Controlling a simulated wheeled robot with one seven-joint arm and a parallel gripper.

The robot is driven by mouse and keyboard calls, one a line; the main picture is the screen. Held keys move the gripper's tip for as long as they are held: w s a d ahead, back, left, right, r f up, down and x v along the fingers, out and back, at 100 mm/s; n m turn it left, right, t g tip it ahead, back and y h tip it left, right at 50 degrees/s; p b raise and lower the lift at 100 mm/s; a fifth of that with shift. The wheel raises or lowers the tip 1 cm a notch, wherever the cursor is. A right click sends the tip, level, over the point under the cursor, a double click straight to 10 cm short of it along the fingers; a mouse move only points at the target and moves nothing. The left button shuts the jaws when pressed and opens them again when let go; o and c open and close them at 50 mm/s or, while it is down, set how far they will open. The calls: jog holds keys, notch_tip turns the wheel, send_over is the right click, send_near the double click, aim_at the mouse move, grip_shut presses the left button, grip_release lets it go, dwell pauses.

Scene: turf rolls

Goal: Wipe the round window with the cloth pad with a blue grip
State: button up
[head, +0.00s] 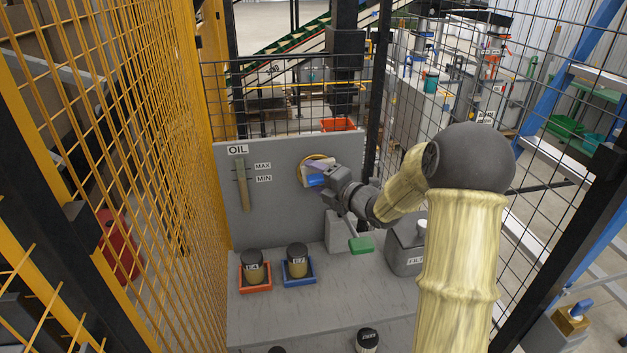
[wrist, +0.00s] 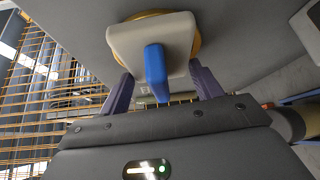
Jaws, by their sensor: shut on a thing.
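The round window (head: 304,164) with a yellow rim is on the grey upright panel, right of the OIL gauge. In the wrist view its rim (wrist: 194,42) shows around the cloth pad. The pale cloth pad (wrist: 127,40) with its blue grip (wrist: 155,66) is in front of the window and covers most of it. Whether the pad touches the glass I cannot tell. My gripper (wrist: 160,84) is shut on the pad, with a purple finger on each side of the blue grip. In the head view my gripper (head: 320,174) is at the window.
The OIL gauge (head: 242,185) is left on the panel (head: 285,205). Two dark-lidded jars stand in a red tray (head: 256,289) and a blue tray (head: 299,281) on the grey bench (head: 310,315). A grey can (head: 405,250) stands at the right. Yellow mesh fencing (head: 150,140) closes the left side.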

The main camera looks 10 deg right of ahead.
dwell(0.5)
jog(key=shift+a+b, duration=0.65)
jog(key=shift+b, duration=0.1)
jog(key=shift+a, duration=0.15)
jog(key=shift+d, duration=0.85)
jog(key=shift+d, duration=0.1)
jog(key=shift+a+b, duration=0.9)
jog(key=shift+a, duration=0.05)
